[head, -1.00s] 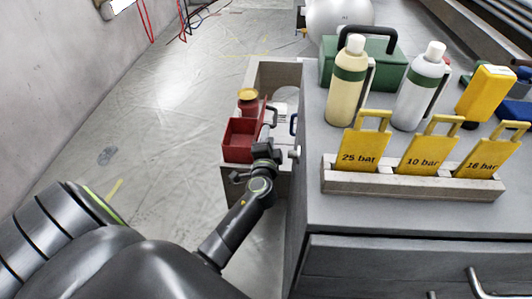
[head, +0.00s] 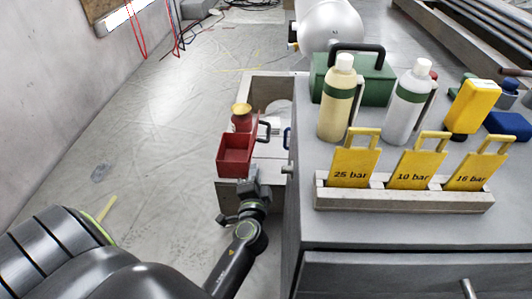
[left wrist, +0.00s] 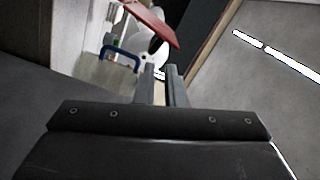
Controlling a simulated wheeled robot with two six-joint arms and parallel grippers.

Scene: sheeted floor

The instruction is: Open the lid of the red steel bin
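A red open-topped box (head: 236,157), which looks like the red steel bin, sits in the pulled-out drawer (head: 222,198) in the head view. I cannot make out a separate lid on it. My left gripper (head: 249,188) is just on the near side of the box, by the drawer's front. In the left wrist view its two fingers (left wrist: 160,85) stand a narrow gap apart with nothing between them. A red panel (left wrist: 152,24) shows beyond the fingertips, apart from them in the picture. My right gripper is not in view.
A red can with a yellow top (head: 241,117) stands behind the box. A blue handle (left wrist: 121,54) shows in the wrist view. The grey cabinet (head: 400,228) to the right carries bottles (head: 342,100) and yellow tags (head: 352,167).

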